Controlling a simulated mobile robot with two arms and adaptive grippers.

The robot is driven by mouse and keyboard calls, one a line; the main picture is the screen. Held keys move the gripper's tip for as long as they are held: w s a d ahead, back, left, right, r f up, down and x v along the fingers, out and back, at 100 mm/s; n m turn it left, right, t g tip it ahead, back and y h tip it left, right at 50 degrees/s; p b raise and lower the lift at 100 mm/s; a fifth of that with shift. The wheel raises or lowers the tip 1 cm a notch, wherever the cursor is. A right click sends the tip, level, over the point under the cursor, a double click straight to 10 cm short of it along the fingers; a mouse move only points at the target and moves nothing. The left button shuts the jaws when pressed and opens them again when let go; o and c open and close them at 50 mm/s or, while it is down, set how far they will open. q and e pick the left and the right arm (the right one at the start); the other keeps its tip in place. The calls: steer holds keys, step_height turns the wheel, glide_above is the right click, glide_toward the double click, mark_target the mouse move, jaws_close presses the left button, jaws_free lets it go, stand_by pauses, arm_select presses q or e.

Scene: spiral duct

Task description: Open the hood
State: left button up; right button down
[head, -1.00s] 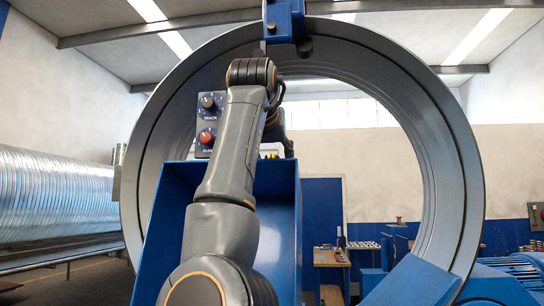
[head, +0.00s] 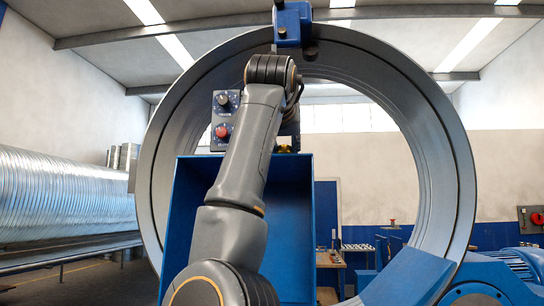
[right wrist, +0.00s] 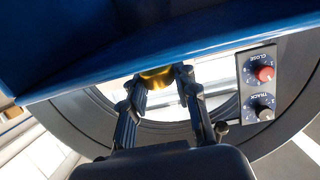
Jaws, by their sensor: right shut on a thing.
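The blue hood (head: 291,225) shows in the head view as a box-like blue shape in front of the big grey ring, partly covered by my right arm. A small yellow handle (head: 284,149) shows at its top edge, beside my wrist. In the right wrist view, my right gripper (right wrist: 160,80) has its two fingers shut on the yellow handle (right wrist: 157,76) at the edge of the blue panel (right wrist: 200,35). In the head view my right gripper is mostly hidden behind its own wrist. My left gripper is not in view.
A control panel (head: 223,118) with a black knob and a red knob stands just left of my wrist. The large grey ring (head: 455,180) surrounds the area. A ribbed metal duct (head: 65,195) lies at left. A workbench (head: 330,259) stands behind at right.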

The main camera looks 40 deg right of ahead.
steer(key=shift+s+a+f+t+b, duration=0.35)
steer(key=shift+s+a+b, duration=0.15)
steer(key=shift+b, duration=0.2)
steer(key=shift+a, duration=0.25)
steer(key=shift+s+r+h, duration=0.1)
steer(key=shift+h, duration=0.2)
steer(key=c, duration=1.3)
jaws_free()
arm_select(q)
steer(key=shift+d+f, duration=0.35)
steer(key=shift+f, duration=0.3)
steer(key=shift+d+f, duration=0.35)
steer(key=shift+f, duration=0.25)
arm_select(e)
steer(key=o, duration=0.3)
steer(key=shift+s+a+r, duration=0.1)
steer(key=shift+s+a, duration=0.15)
steer(key=shift+a, duration=0.05)
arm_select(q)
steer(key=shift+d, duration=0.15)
arm_select(e)
steer(key=v, duration=1.1)
